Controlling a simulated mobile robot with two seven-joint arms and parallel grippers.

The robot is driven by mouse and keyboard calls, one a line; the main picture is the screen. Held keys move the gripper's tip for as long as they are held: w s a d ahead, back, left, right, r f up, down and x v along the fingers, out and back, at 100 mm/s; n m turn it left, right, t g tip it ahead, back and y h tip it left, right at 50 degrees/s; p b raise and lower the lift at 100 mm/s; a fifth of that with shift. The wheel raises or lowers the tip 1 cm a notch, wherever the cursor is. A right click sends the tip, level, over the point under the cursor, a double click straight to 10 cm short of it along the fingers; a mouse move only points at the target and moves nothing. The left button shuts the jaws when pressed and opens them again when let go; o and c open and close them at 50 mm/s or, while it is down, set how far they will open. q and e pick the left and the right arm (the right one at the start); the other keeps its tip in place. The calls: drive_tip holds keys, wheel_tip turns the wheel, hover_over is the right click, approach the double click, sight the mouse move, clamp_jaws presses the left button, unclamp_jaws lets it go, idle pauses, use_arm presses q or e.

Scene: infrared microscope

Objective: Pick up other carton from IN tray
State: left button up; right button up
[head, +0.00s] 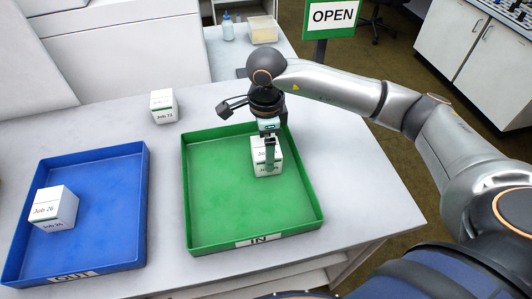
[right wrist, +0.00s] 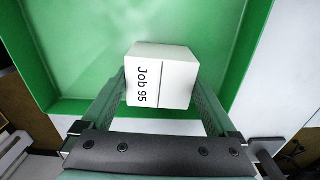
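A white carton (head: 262,166) sits inside the green IN tray (head: 207,200), near its right wall. It shows the label "Job 95" in the right wrist view (right wrist: 160,75). My right gripper (head: 269,160) reaches down over this carton. In the right wrist view its two fingers (right wrist: 161,95) lie along opposite sides of the carton, with no clear gap. Whether they press on it cannot be told. The carton's underside is hidden, so I cannot tell if it touches the tray floor. My left gripper is not in view.
A blue OUT tray (head: 117,200) at the left holds a carton labelled "Job 26" (head: 54,208). Another carton (head: 164,106) stands on the white table (head: 205,118) behind the trays. The left and front parts of the IN tray are empty. An OPEN sign (head: 331,16) stands beyond the table.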

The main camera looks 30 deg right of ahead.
drive_tip(key=c, duration=0.7)
drive_tip(key=shift+c, duration=0.2)
